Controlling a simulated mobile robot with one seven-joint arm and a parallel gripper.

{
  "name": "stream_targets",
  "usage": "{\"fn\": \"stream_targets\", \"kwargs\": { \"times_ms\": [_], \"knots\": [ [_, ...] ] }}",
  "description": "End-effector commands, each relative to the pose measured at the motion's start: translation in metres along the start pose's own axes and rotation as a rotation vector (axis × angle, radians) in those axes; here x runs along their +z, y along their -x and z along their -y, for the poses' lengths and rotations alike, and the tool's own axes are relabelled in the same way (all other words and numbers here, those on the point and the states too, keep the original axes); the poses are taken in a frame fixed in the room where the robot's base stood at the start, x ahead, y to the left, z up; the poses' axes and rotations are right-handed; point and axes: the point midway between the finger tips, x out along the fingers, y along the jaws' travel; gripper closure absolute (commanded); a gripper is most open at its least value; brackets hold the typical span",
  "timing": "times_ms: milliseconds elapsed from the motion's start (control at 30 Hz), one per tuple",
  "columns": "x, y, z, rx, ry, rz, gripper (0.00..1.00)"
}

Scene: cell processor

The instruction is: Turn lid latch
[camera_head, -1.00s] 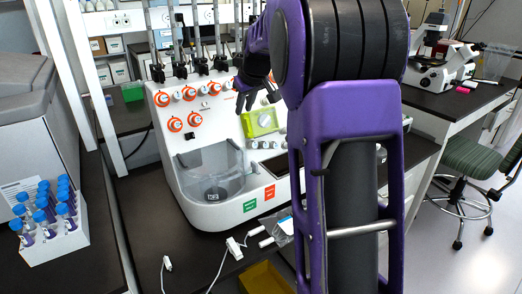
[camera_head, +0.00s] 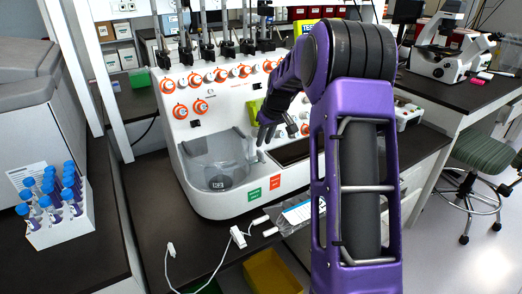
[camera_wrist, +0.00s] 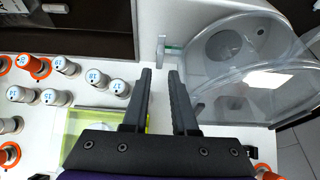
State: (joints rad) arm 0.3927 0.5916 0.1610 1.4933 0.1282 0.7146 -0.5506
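The cell processor (camera_head: 228,205) is a white machine with orange knobs. Its clear round lid (camera_head: 205,152) covers the chamber at the front left. In the wrist view the lid (camera_wrist: 225,85) is at the right, and it looks closed. A small grey-green upright piece, seemingly the lid latch (camera_wrist: 162,50), stands on the white deck beside the lid's edge. My gripper (camera_wrist: 160,74) is open and empty, fingertips pointing towards the latch with a gap between. In the head view my gripper (camera_head: 264,138) hangs over the deck at the lid's right side, and the latch is hard to make out there.
White numbered knobs (camera_wrist: 98,77) and a yellow-green clear box (camera_wrist: 88,122) are left of my fingers. A dark recessed panel (camera_head: 290,152) lies right of the lid. A rack of blue-capped tubes (camera_head: 60,222), a white cable and a clear bag (camera_head: 294,216) are nearby.

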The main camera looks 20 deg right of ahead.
Motion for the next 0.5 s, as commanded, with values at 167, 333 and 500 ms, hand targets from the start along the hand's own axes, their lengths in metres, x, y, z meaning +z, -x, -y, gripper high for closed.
{"fn": "stream_targets", "kwargs": {
  "times_ms": [167,333,500],
  "knots": [
    [0.000,-0.034,0.000,-0.001,0.000,0.002,0.74],
    [0.000,-0.052,0.000,0.000,0.000,0.000,0.74],
    [-0.001,-0.057,0.000,0.001,0.000,-0.001,0.74]
  ]
}}
